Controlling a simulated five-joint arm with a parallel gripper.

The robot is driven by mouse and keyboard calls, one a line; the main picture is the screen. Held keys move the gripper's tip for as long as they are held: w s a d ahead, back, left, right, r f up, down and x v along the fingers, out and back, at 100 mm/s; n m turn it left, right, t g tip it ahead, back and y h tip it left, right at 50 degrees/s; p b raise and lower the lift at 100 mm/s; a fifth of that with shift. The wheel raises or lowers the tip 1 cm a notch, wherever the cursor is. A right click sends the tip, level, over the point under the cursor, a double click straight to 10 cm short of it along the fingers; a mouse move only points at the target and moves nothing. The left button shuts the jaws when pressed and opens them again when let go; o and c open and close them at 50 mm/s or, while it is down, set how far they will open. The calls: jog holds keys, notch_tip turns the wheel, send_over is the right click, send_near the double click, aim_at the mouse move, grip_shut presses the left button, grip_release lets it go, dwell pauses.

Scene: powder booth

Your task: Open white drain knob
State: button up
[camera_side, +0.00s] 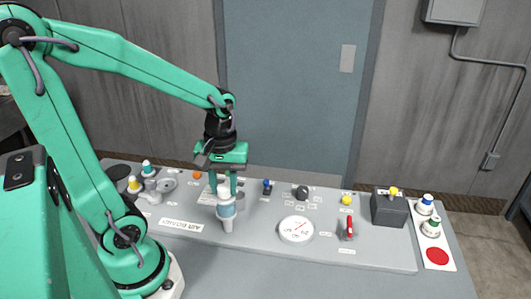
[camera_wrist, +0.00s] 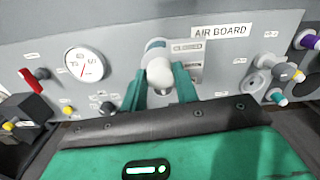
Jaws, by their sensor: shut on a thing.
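The white drain knob (camera_wrist: 159,72) is a rounded white end in the wrist view, with a bluish body (camera_wrist: 154,45) behind it. The green fingers of my gripper (camera_wrist: 160,78) stand on either side of it, shut on it. In the side view my gripper (camera_side: 225,190) points down at the board, with its fingers at the top of a white and pale blue cylindrical unit (camera_side: 226,209).
The grey board (camera_side: 375,252) carries a round gauge (camera_side: 296,229), a red lever (camera_side: 349,228), a dark box (camera_side: 388,208) with a yellow knob, and several small knobs. A side plate has a red disc (camera_side: 437,256). An "AIR BOARD" label (camera_wrist: 220,31) is close to the fingers.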

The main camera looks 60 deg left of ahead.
aim_at(224, 188)
jog(key=m, duration=0.6)
jog(key=shift+w+d+m, duration=0.1)
jog(key=shift+m, duration=0.2)
jog(key=m, duration=0.6)
jog(key=shift+t, duration=0.3)
jog(key=o, duration=1)
jog(key=shift+r, duration=0.1)
jog(key=shift+r, duration=3.8)
jog(key=shift+s+d, duration=0.1)
jog(key=shift+s, duration=0.1)
